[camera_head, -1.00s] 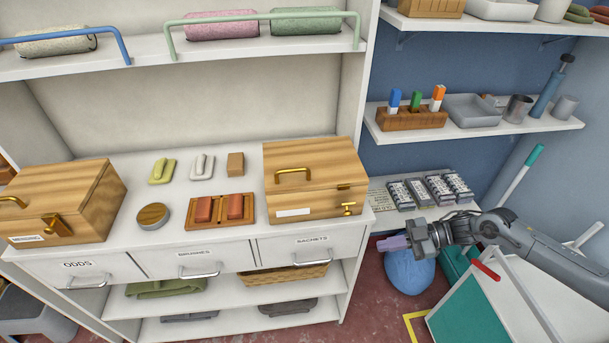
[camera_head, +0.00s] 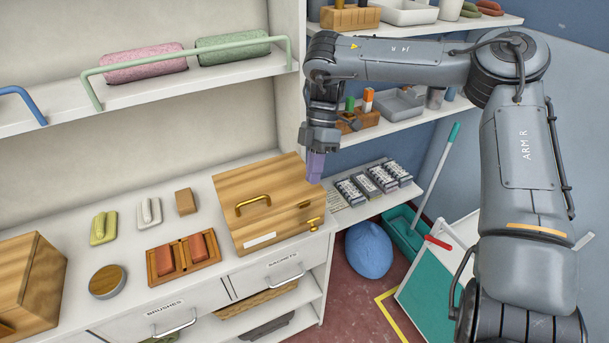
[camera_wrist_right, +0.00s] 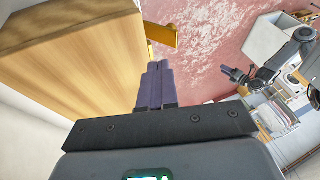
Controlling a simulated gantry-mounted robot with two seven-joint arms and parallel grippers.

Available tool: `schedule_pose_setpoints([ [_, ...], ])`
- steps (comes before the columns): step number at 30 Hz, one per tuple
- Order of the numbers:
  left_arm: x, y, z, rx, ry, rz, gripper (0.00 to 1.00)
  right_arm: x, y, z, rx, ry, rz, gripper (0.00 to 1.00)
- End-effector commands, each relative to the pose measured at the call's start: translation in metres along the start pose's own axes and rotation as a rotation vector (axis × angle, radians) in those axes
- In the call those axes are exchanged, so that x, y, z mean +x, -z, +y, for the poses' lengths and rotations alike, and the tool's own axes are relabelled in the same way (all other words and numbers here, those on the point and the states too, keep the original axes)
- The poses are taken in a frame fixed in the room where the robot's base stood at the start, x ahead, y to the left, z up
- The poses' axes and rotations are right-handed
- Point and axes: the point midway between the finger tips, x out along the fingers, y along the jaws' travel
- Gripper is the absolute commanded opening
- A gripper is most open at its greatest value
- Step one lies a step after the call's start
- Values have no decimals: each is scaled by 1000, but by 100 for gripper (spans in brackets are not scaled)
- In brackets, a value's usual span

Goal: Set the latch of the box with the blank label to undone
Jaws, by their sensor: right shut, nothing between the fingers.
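The wooden box with the blank white label (camera_head: 260,241) is the right-hand box (camera_head: 236,185) on the counter, lid down. Its brass latch (camera_head: 314,223) is at the front right corner; it also shows in the right wrist view (camera_wrist_right: 161,33), beyond my fingertips. Whether it is fastened is too small to tell. My right gripper (camera_head: 316,166) is shut and empty, pointing down above the box's back right side; it shows in the right wrist view (camera_wrist_right: 154,84), apart from the latch. An arm, probably my left, with a small gripper (camera_wrist_right: 234,74) shows in the right wrist view, jaws unclear.
Another wooden box (camera_head: 32,285) is at the left. A brown tray with two red blocks (camera_head: 182,256) sits left of the blank-label box. The side shelf (camera_head: 390,201) holds several patterned packs.

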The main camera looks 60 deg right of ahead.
Motion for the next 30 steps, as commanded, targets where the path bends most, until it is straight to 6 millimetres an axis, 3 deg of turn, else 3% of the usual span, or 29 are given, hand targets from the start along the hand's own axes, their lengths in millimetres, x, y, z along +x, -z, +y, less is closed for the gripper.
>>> schedule_pose_setpoints([
  [6,6,-12,2,0,-4,-24,43,36,0,0,-6,3,5,0],
  [15,7,-11,4,-7,-9,-22,43,74,0,0,-3,2,4,0],
  [30,6,-9,4,-10,-12,-17,43,84,1,0,-4,-1,3,0],
])
